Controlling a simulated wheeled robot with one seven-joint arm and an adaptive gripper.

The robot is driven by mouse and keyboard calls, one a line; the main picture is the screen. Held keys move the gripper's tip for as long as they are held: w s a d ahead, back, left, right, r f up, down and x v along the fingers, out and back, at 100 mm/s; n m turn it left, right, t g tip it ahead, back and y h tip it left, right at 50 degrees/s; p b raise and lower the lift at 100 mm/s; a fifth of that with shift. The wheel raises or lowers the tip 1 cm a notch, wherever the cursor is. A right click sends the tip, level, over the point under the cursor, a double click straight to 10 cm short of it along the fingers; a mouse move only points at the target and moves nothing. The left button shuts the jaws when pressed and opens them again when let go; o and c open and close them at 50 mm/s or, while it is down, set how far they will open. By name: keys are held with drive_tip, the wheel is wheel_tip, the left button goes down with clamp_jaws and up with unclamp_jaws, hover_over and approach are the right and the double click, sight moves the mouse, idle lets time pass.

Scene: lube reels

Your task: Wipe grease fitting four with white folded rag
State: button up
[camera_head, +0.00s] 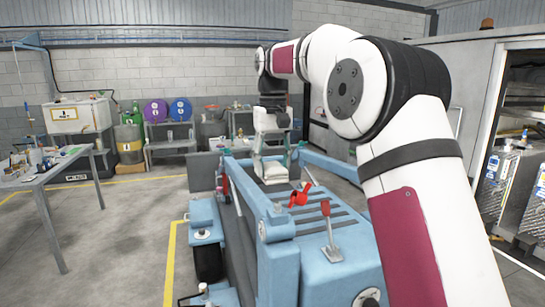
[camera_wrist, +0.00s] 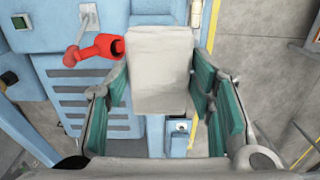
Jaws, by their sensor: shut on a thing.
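My gripper (camera_wrist: 160,100) is shut on the white folded rag (camera_wrist: 160,70), which sits between its green-padded fingers in the wrist view. In the head view the rag (camera_head: 272,172) hangs under my gripper (camera_head: 272,152), over the far part of the blue machine (camera_head: 335,265). A red fitting or nozzle-like part (camera_wrist: 97,50) lies just left of the rag in the wrist view; it also shows in the head view (camera_head: 299,196). I cannot tell which thing is grease fitting four; no number is legible, and the rag hides what is beneath it.
A red-handled lever (camera_head: 327,225) stands on the blue machine's top. A workbench (camera_head: 45,172) with small items is at the left. Purple (camera_head: 155,111) and blue (camera_head: 180,109) reels stand by the back wall. The floor left of the machine is open.

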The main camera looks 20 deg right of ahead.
drive_tip(key=shift+f+p, duration=0.65)
drive_tip(key=shift+f, duration=2.4)
drive_tip(key=shift+f, duration=0.55)
drive_tip(key=shift+s, duration=0.1)
drive_tip(key=shift+s+r+p, duration=0.15)
drive_tip(key=shift+s+p, duration=0.35)
drive_tip(key=shift+s, duration=0.05)
drive_tip(key=shift+w, duration=0.15)
drive_tip(key=shift+w+f+b, duration=0.2)
drive_tip(key=shift+w+b, duration=0.85)
drive_tip(key=shift+b, duration=0.2)
